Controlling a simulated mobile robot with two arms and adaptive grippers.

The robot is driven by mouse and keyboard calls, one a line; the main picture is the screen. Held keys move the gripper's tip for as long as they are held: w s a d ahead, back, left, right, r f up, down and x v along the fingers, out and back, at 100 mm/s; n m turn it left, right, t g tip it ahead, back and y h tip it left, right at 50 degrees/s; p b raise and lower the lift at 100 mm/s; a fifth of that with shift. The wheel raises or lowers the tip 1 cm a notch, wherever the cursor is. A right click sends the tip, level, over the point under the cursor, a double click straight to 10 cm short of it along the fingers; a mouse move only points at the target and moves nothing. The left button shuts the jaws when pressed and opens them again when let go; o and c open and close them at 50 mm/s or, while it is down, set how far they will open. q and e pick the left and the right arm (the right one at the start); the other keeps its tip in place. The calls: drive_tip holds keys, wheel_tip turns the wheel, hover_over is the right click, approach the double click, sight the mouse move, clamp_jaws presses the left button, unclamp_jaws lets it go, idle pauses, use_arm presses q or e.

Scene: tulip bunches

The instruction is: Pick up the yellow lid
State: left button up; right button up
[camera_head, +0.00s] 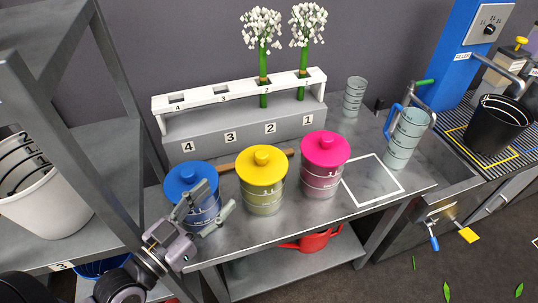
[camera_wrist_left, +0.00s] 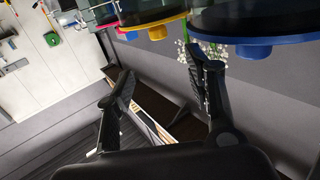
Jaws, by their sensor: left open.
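The yellow lid (camera_head: 261,166) is a round disc with a knob, seated on a clear marked canister (camera_head: 262,198) in the middle of the metal table. It also shows partly in the left wrist view (camera_wrist_left: 160,25). My left gripper (camera_head: 214,200) is open and empty, in front of the blue-lidded canister and to the left of the yellow one. It does not touch the yellow lid. In the left wrist view, nothing is between its fingers (camera_wrist_left: 165,80). My right gripper is not in view.
A blue-lidded canister (camera_head: 191,178) stands left of the yellow one, a pink-lidded one (camera_head: 325,149) right. Behind them is a numbered rack (camera_head: 245,124) with two white-flowered bunches. A blue-handled jug (camera_head: 405,140) stands further right. A white outlined square (camera_head: 374,180) is empty.

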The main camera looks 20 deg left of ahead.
use_arm(q)
drive_tip(key=p, duration=0.2)
approach(257, 159)
drive_tip(key=r, duration=0.1)
drive_tip(key=x, duration=0.5)
drive_tip(key=shift+w+d+f, duration=0.1)
drive_tip(key=shift+w+f, duration=0.05)
drive_tip(key=shift+w, duration=0.25)
drive_tip(key=shift+w+d+p, duration=0.2)
drive_tip(key=shift+w+p, duration=0.15)
drive_tip(key=shift+w, duration=0.1)
drive_tip(key=x, duration=0.3)
drive_tip(key=p+x, duration=0.1)
drive_tip(key=shift+w+d+f, duration=0.2)
drive_tip(key=shift+w+f, duration=0.1)
drive_tip(key=shift+w, duration=0.05)
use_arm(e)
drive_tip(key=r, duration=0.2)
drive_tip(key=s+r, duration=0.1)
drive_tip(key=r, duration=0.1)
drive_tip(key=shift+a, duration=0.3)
use_arm(q)
drive_tip(key=shift+c, duration=0.5)
drive_tip(key=c, duration=0.8)
clamp_jaws()
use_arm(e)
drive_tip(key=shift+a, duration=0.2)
